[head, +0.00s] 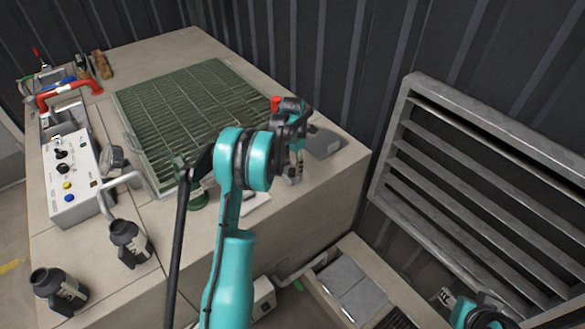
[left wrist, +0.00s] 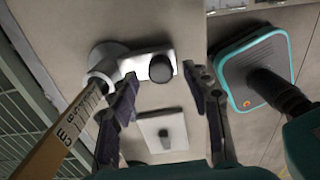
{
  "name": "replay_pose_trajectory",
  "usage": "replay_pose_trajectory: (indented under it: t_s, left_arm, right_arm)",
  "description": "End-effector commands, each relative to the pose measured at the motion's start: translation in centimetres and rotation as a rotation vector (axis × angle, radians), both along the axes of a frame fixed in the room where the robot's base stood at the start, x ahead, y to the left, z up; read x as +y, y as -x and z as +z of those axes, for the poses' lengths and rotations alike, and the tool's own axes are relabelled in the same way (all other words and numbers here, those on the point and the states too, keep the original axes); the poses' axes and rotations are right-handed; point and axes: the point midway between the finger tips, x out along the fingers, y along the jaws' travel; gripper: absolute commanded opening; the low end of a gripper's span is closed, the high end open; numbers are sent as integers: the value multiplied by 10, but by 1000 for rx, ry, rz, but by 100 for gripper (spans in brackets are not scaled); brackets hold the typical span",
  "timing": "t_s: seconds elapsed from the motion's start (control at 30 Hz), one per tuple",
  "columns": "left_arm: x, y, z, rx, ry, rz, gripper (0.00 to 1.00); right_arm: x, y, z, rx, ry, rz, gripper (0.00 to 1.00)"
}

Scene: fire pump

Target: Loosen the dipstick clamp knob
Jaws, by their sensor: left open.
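The dipstick (left wrist: 62,138), a tan strip with a cm scale, runs through a round silver holder at the left of the left wrist view. A silver clamp bracket (left wrist: 138,64) reaches right from it and carries the black clamp knob (left wrist: 161,69). My left gripper (left wrist: 160,78) is open, its two dark fingers on either side of the knob with gaps visible to both. I cannot tell how deep the knob sits between them. In the head view my left gripper (head: 294,140) is over the far right of the cabinet top, and the knob is hidden there.
The beige cabinet (head: 320,205) has a green grate (head: 185,112) on top. A white control box (head: 72,182), red pipe (head: 70,92) and two dark bottles (head: 128,243) stand left. A white plate (left wrist: 150,128) lies near the fingers. A louvred panel (head: 475,165) is right.

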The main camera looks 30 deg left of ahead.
Motion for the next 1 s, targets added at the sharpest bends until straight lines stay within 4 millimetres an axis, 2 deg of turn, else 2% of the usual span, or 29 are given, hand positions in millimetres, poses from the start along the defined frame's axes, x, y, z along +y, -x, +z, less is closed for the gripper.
replay_pose_trajectory:
  t_s: [0.2,0.43,0.6,1.0]
  left_arm:
    - [0,0,49,0,0,0,49]
    - [0,0,89,0,0,0,49]
    - [0,0,101,0,0,0,49]
    - [0,0,102,0,0,0,49]
  right_arm:
    - [0,0,0,0,0,0,40]
    - [0,0,0,0,0,0,40]
    - [0,0,0,0,0,0,40]
    - [0,0,0,0,0,0,40]
